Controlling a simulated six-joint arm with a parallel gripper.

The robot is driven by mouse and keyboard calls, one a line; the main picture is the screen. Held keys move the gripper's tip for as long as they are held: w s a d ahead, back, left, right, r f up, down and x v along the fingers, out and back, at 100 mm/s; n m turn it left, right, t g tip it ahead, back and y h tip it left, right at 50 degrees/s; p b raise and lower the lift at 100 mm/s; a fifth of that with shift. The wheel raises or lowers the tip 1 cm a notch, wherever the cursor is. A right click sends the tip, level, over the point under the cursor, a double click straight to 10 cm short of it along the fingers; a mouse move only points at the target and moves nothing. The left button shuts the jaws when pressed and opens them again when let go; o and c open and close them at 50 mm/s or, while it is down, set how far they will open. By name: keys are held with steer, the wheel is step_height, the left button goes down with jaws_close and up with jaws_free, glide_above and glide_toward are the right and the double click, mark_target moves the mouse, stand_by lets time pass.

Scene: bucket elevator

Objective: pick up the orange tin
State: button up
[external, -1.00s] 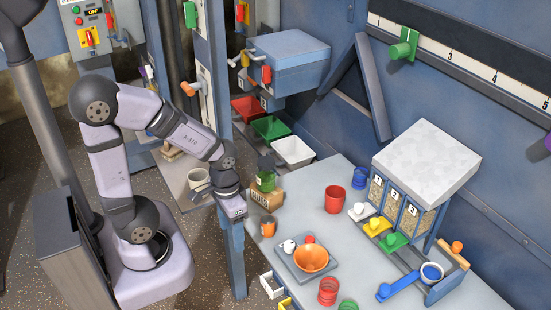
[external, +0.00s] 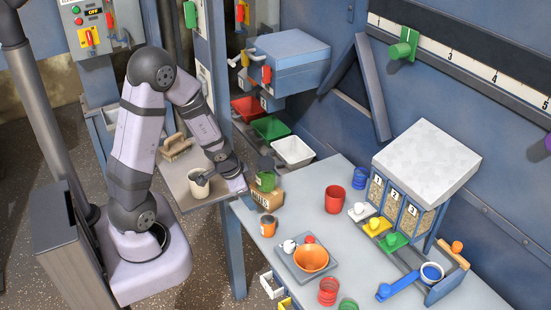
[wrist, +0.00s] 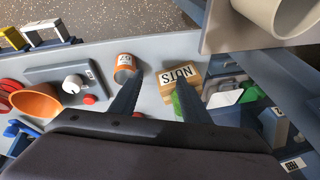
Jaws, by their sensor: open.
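The orange tin (external: 268,226) is a small can with a pale label, upright at the near-left corner of the light grey table. It also shows in the wrist view (wrist: 125,68), just left of my left fingertip. My gripper (external: 240,187) is behind and left of the tin in the external view, above the gap between the table and a side shelf. In the wrist view my gripper (wrist: 158,78) has its two fingers apart with nothing held between them. The tin is apart from the fingers.
A beige mug (external: 199,186) stands on the side shelf.

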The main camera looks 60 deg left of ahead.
mark_target(265, 220)
steer(key=d+r+m+t+h+p, duration=0.2)
steer(key=d+m+t+h+p, duration=0.2)
steer(key=t+h, duration=0.45)
steer(key=shift+g, duration=0.45)
steer(key=f, duration=0.5)
steer(key=f+p, duration=0.1)
steer(key=f, duration=0.2)
steer(key=shift+w+d, duration=0.15)
steer(key=shift+w, duration=0.2)
steer(key=shift+w+d+f, duration=0.15)
steer(key=shift+w+f, duration=0.05)
steer(key=shift+f, duration=0.15)
steer(key=shift+p+x, duration=0.4)
steer(key=shift+x, duration=0.6)
steer(key=shift+w, duration=0.1)
steer(key=shift+p+x, duration=0.9)
steer(key=shift+x, duration=1.55)
